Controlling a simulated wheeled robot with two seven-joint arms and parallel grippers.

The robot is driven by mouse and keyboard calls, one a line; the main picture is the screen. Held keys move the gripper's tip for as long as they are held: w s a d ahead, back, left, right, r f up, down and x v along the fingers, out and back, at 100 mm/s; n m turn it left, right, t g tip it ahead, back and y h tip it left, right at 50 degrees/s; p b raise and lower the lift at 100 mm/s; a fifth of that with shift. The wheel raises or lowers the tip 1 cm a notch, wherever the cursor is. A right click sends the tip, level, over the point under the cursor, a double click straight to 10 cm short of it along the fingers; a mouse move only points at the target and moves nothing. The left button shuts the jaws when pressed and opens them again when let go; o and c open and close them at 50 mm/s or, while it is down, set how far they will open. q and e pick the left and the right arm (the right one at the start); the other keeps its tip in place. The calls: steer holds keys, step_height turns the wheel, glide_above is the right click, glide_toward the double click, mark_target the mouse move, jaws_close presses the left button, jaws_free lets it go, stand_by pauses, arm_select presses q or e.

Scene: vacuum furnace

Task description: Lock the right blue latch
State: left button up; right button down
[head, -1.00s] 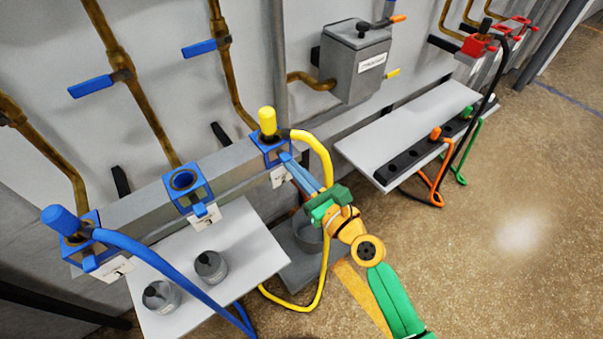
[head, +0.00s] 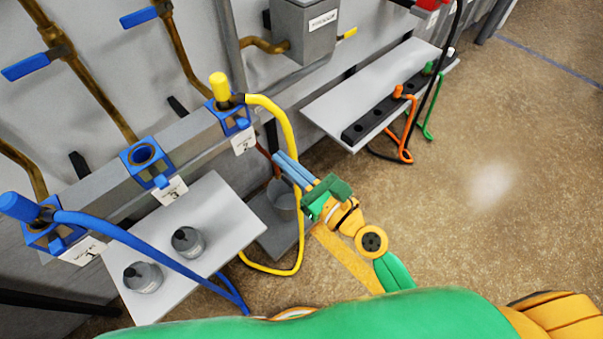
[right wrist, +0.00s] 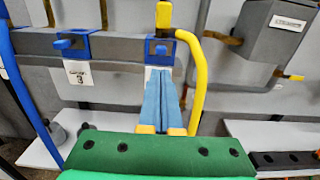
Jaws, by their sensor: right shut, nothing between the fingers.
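The right blue socket (head: 229,117) with its small blue latch (head: 242,123) sits at the right end of the grey rail. A yellow plug (head: 219,85) with a yellow hose stands upright in it, and a white tag hangs below. My right gripper (head: 284,162) is shut and empty, below and right of this latch, apart from it. In the right wrist view the closed blue fingers (right wrist: 157,75) point up just below the latch (right wrist: 161,50), in front of the tag. Whether the latch is fully locked I cannot tell. My left gripper is not in view.
An empty middle blue socket (head: 145,158) and a left socket (head: 52,235) with a blue plug and hose share the rail. A white shelf (head: 225,195) holds two grey pots. The yellow hose (head: 291,150) hangs behind my right gripper. Open floor lies right.

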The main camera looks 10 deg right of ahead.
steer(key=v, duration=0.4)
steer(key=shift+b, duration=0.3)
steer(key=s+d+f+n+g+h, duration=0.25)
steer(key=f+n, duration=0.25)
steer(key=f, duration=0.5)
steer(key=s+d+f+n+g+h, duration=0.2)
steer(key=s+d+f+n, duration=0.15)
steer(key=f+n, duration=0.45)
steer(key=s+d+f+n+g+h, duration=0.2)
steer(key=d+f+n+g+h, duration=0.1)
steer(key=f, duration=0.9)
steer(key=s+d+f+n+g+h, duration=0.1)
steer(key=s+d+f+n+g, duration=0.1)
steer(key=s+n, duration=0.3)
steer(key=s+d+f+n+g+h, duration=0.1)
steer(key=s+d+f+n+g, duration=0.1)
steer(key=s+f+n, duration=0.3)
steer(key=s+d+f+n+g+h+p, duration=0.1)
steer(key=s+f+n, duration=0.3)
steer(key=s, duration=0.6)
steer(key=shift+s+d+n+g, duration=0.25)
steer(key=shift+d+n+g, duration=0.3)
steer(key=shift+n, duration=0.15)
